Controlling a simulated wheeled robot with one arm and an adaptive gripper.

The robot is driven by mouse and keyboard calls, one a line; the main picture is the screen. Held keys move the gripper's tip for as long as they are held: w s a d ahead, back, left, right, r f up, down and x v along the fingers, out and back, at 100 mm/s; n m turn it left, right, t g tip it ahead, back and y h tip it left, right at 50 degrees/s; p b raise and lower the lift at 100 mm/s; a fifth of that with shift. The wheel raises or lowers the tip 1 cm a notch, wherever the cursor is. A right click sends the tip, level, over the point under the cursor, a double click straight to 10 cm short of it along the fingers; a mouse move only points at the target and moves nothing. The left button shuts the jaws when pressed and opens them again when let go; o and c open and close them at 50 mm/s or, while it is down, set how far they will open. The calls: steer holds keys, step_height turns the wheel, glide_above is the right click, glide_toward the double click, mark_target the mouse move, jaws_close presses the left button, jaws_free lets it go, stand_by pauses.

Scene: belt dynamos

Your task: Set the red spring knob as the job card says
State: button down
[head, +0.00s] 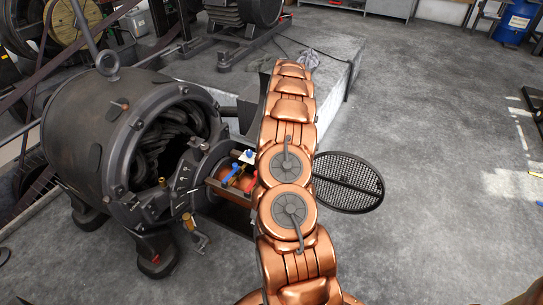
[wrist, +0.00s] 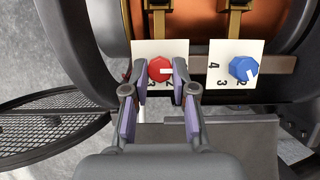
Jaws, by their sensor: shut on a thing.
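The red spring knob (wrist: 161,68) sits on a white dial plate (wrist: 145,49) in the wrist view. Its white pointer mark points to the right of the picture. My gripper (wrist: 158,75) has one finger on each side of the knob and is shut on it. The fingers hide parts of the plate, and its numbers are mostly covered. In the head view my copper-coloured arm hides the gripper. I cannot make out a readable job card in either view.
A blue knob (wrist: 243,68) on its own numbered white plate stands to the right, its white mark pointing right and slightly down. The dark dynamo housing (head: 85,125) is left of my arm. A round mesh cover (head: 348,182) sticks out right.

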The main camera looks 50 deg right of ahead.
steer(key=c, duration=0.9)
jaws_free()
steer(key=shift+c, duration=0.2)
steer(key=s+v, duration=0.1)
steer(key=v, duration=0.6)
steer(key=shift+w+r, duration=0.25)
steer(key=shift+w, duration=0.25)
steer(key=shift+d, duration=0.1)
